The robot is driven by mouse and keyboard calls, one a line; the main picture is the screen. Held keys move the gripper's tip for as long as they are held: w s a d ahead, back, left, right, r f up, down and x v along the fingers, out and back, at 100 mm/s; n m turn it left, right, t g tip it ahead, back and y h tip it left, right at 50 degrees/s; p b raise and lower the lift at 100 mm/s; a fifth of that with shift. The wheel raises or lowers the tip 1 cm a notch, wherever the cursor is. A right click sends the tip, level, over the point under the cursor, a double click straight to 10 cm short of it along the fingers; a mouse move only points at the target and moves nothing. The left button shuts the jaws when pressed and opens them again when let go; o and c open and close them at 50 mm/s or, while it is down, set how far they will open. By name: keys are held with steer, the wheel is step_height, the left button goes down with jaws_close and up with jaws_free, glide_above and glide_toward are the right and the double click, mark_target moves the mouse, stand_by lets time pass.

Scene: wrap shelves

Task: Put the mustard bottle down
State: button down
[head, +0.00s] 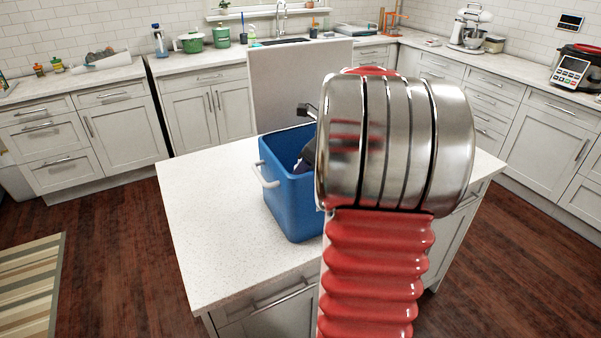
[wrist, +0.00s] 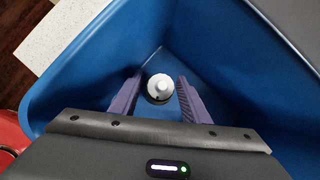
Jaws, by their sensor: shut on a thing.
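The mustard bottle (wrist: 160,88) shows in the wrist view only as a round, pale cap seen from above, between my fingers; its body is hidden below. My gripper (wrist: 158,80) is shut on it, with the two purple-grey fingers on either side. Both are inside the blue bin (wrist: 95,65), whose walls surround them. In the head view the blue bin (head: 293,208) stands on the white island counter, and a dark part of my gripper reaches into it. The bottle is hidden there. I cannot tell whether it touches the bin floor.
The island counter (head: 205,215) is bare left of the bin. A pale upright panel (head: 285,85) stands behind the bin. My red and steel arm covers the counter's right part.

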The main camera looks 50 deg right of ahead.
steer(key=c, duration=1)
jaws_free()
steer(key=v, duration=1.2)
